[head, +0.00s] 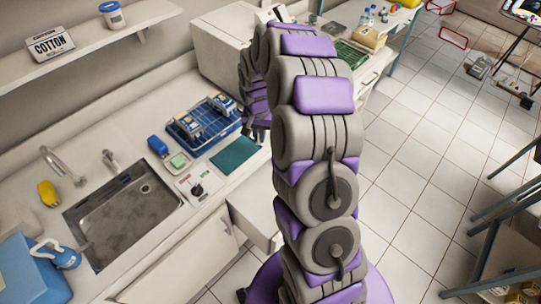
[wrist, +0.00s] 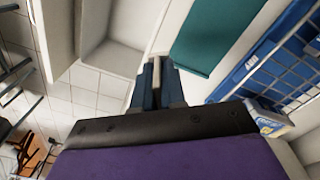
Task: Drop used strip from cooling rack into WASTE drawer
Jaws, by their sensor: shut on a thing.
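My gripper (wrist: 157,72) shows in the wrist view, its dark blue fingers closed on a thin pale used strip (wrist: 156,66), of which only a sliver shows. In the head view my arm hides most of the gripper. An open white drawer (wrist: 108,60) lies ahead and left of the fingertips in the wrist view; I cannot read a label on it. It also shows partly behind my arm in the head view (head: 254,209). The blue cooling rack (head: 207,141) stands on the counter, holding blue-and-white items; its wire edge is at right in the wrist view (wrist: 285,75).
A teal mat (head: 235,155) lies on the counter between rack and drawer. A metal sink (head: 125,215), a blue box (head: 30,270) and a yellow bottle (head: 48,193) are at left. Tiled floor (head: 410,130) is open at right, with table legs (head: 500,215) at the edge.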

